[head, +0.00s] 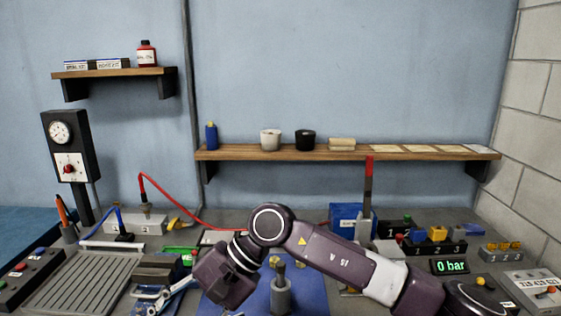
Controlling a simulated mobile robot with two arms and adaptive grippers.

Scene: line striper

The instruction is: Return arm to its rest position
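One of my arms shows in the head view, with a dark purple and white link (345,262) rising from the lower right to a round joint at the centre. From that joint it bends down to a dark purple end section (225,277) at the lower left, over the front of the bench. A pale blue-grey metal part (165,291) lies beside that section. I cannot tell whether it is the gripper, or whether any fingers are open or shut. No other arm or gripper is in view.
A ribbed grey tray (75,283) is at left, a red-topped post (368,190) and a "0 bar" display (450,267) at right. A wooden shelf (230,154) spans the wall.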

